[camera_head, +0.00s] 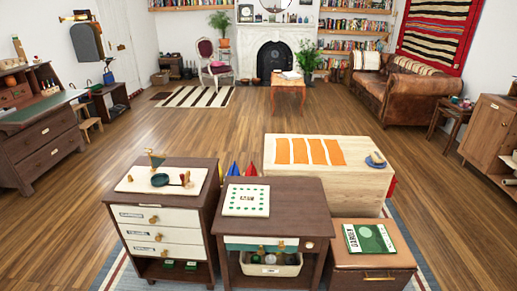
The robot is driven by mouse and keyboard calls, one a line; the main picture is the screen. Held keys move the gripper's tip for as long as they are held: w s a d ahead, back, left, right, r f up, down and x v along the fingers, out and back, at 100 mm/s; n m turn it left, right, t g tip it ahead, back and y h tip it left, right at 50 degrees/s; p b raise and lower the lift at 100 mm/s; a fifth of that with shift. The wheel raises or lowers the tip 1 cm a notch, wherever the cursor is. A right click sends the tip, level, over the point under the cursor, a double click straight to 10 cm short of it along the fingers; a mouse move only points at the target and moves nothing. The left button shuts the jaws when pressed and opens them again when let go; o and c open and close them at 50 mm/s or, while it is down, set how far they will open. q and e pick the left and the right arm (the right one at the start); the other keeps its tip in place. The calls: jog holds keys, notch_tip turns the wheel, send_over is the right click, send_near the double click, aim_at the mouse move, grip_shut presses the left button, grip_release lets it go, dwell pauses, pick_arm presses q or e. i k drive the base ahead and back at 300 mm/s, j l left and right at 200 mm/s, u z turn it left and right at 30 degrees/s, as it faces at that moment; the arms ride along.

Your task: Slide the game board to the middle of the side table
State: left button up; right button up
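The likely game board (246,208) is a white square with green dots around its edge and a small green mark in the middle. It lies flat on the dark brown side table (300,205), towards the left side of the top, close to the left edge. The right part of the tabletop is bare. Neither of my grippers shows in the head view.
A dark cabinet (205,210) with white drawers stands left, bearing a tray with small items. A light wooden chest (365,177) with orange stripes stands behind right. A green book (369,239) lies on a low brown box. Open wooden floor lies beyond.

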aim_at(248, 200)
jog(key=z, duration=0.2)
jog(key=i+j+z, duration=0.2)
jog(key=z, duration=0.25)
jog(key=i+j+z, duration=0.15)
jog(key=j+z, duration=0.3)
jog(key=i+j, duration=0.15)
jog(key=j, duration=0.2)
jog(key=i+j+z, duration=0.1)
jog(key=j, duration=0.25)
jog(key=i+j+z, duration=0.1)
jog(key=j, duration=0.25)
jog(key=i+j, duration=0.15)
jog(key=j, duration=0.25)
jog(key=i+j, duration=0.35)
